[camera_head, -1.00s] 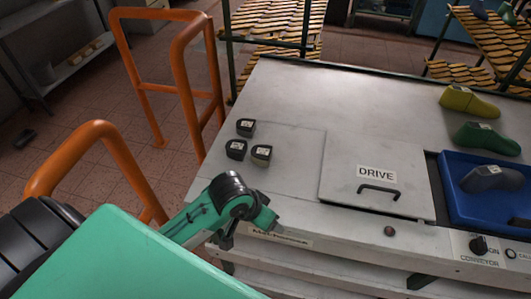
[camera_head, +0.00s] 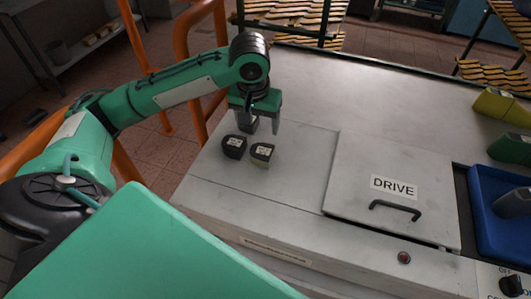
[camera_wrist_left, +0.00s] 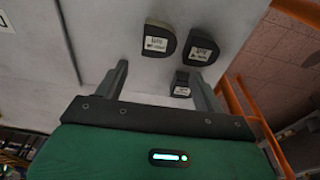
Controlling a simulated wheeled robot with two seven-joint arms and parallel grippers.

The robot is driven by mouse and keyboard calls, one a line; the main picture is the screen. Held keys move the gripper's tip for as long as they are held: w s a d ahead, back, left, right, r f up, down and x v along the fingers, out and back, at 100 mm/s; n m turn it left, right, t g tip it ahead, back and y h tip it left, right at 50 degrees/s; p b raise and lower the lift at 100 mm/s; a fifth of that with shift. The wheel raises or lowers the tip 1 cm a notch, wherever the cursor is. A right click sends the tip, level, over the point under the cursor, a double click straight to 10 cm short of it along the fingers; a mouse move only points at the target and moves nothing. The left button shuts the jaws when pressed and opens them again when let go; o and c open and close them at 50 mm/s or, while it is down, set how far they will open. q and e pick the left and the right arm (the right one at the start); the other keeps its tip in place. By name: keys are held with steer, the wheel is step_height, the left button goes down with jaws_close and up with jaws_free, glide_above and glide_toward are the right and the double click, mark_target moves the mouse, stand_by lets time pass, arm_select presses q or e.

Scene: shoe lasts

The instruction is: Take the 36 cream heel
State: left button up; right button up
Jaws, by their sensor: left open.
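Three small heel pieces with dark tops and white labels stand on the grey machine top. The front right heel (camera_head: 261,155) shows a cream lower side; the front left heel (camera_head: 234,146) looks dark. The back heel (camera_head: 249,125) is partly hidden by my left gripper (camera_head: 255,122). The labels are too small to read surely. In the left wrist view my left gripper (camera_wrist_left: 163,86) is open, with the back heel (camera_wrist_left: 181,84) between its fingers, nearer one finger. The front right heel (camera_wrist_left: 158,38) and front left heel (camera_wrist_left: 201,47) lie beyond the fingertips. My right gripper is not in view.
A DRIVE hatch (camera_head: 392,190) with a handle lies to the right. Beyond it are a blue tray (camera_head: 481,222) with a grey last (camera_head: 513,203), a green last (camera_head: 511,149) and a yellow last (camera_head: 498,106). Orange rails (camera_head: 190,50) stand left of the machine.

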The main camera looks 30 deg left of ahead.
mark_target(261, 150)
arm_select(q)
steer(key=f, duration=0.4)
steer(key=w+f, duration=0.1)
steer(key=f, duration=0.4)
steer(key=w+f+p, duration=0.1)
steer(key=f, duration=0.3)
steer(key=shift+a+f, duration=0.2)
steer(key=shift+a, duration=0.05)
steer(key=c, duration=0.8)
steer(key=shift+r, duration=0.15)
